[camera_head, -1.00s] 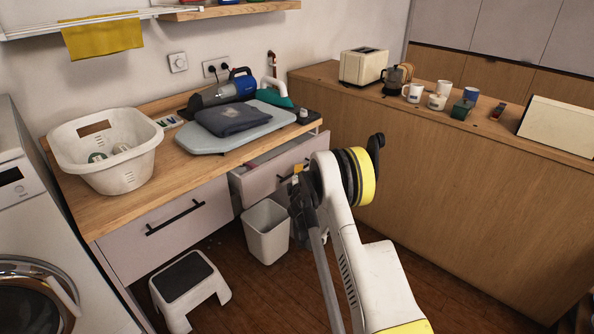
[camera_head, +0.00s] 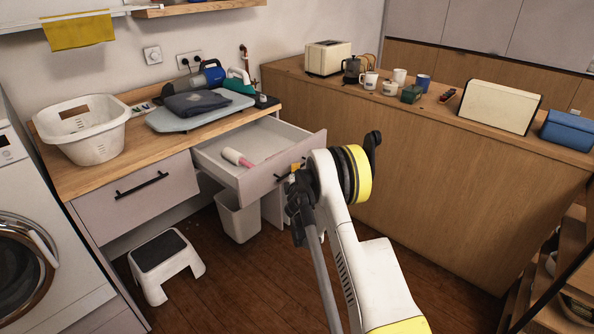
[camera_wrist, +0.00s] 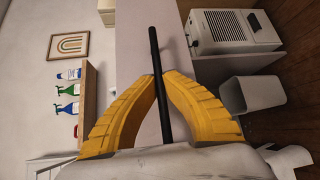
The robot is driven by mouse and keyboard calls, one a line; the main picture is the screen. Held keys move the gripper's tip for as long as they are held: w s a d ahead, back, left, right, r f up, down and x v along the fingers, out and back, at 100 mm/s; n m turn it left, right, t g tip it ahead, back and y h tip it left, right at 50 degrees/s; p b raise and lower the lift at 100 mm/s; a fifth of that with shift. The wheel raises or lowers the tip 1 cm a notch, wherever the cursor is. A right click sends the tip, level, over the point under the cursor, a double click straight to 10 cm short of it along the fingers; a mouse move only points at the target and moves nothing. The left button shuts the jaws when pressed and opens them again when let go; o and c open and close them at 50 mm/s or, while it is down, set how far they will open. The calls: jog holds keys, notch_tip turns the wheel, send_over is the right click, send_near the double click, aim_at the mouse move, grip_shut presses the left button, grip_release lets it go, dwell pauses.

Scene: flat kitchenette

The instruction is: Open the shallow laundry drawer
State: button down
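The shallow laundry drawer (camera_head: 250,152) under the right part of the wooden counter is pulled well out. Its pale front faces my arm, and a roller with a pink handle (camera_head: 238,158) lies inside. My gripper (camera_head: 297,168) is at the drawer front, partly hidden by my own arm in the head view. In the wrist view, the yellow fingers of my gripper (camera_wrist: 164,80) close in on both sides of the black bar handle (camera_wrist: 154,48), which runs between their tips. The pale drawer front (camera_wrist: 132,60) lies behind the handle.
A waste bin (camera_head: 238,216) stands below the open drawer. A step stool (camera_head: 165,262) stands left on the floor. A neighbouring drawer (camera_head: 135,198) is shut. A long wooden counter (camera_head: 420,165) runs along the right. Bare floor lies between.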

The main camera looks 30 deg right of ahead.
jog(key=shift+s+d, duration=0.15)
jog(key=shift+d, duration=0.05)
jog(key=c, duration=1.5)
grip_release()
jog(key=v, duration=0.7)
jog(key=shift+s, duration=0.2)
jog(key=shift+a+r, duration=0.1)
jog(key=shift+a, duration=0.05)
